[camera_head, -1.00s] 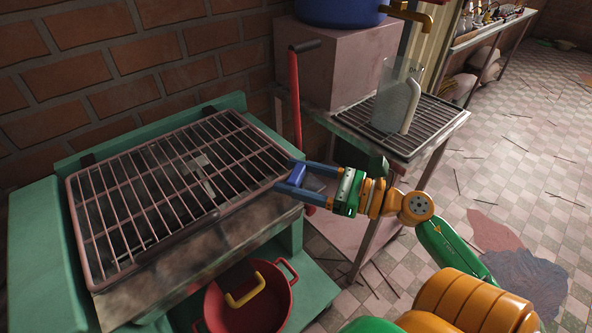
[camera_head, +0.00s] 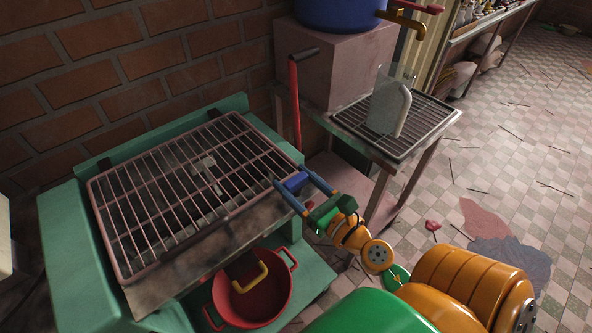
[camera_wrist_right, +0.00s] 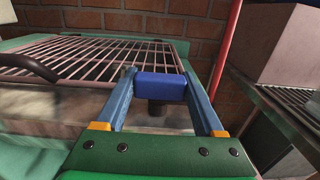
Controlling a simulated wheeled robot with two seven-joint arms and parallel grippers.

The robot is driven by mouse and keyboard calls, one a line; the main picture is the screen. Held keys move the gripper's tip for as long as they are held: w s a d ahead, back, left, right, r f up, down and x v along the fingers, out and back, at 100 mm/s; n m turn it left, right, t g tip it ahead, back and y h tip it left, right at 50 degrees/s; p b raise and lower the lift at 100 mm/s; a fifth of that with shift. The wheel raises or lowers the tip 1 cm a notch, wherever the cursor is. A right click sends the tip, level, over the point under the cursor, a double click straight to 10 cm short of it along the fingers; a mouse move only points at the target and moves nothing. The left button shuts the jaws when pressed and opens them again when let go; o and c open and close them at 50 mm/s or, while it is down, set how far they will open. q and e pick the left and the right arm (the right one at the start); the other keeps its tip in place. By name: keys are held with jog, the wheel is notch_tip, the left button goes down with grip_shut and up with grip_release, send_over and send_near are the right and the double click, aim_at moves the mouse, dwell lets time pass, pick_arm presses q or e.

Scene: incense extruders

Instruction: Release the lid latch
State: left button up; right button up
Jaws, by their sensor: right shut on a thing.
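The barred lid (camera_head: 190,190) lies over the top of the green box-shaped unit (camera_head: 75,235) in the head view, and it looks closed. A small blue block (camera_head: 296,182), which looks like the latch, sits at the lid's right front corner. My right gripper (camera_head: 290,175) is shut on this block from the lower right. In the wrist view the blue block (camera_wrist_right: 160,86) is between the two blue fingertips, with a dark stub below it. Whether the latch is released cannot be told. My left gripper is not in view.
A red pot (camera_head: 255,305) with a yellow handle across it stands on the green shelf below the lid. To the right, a side table (camera_head: 440,130) bears a clear jug (camera_head: 385,100). A red upright lever (camera_head: 294,105) stands behind. The tiled floor at right is mostly open.

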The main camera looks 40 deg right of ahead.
aim_at(300, 186)
dwell(0.3)
jog(key=o, duration=1.4)
jog(key=s+b, duration=0.3)
jog(key=s+f+b, duration=0.1)
jog(key=s, duration=0.1)
jog(key=shift+d+b, duration=0.15)
jog(key=shift+b, duration=0.15)
jog(key=shift+s+d+r+p, duration=0.1)
jog(key=shift+s+r+p, duration=0.25)
jog(key=shift+s, duration=0.05)
jog(key=shift+s+r, duration=0.15)
jog(key=shift+s, duration=0.45)
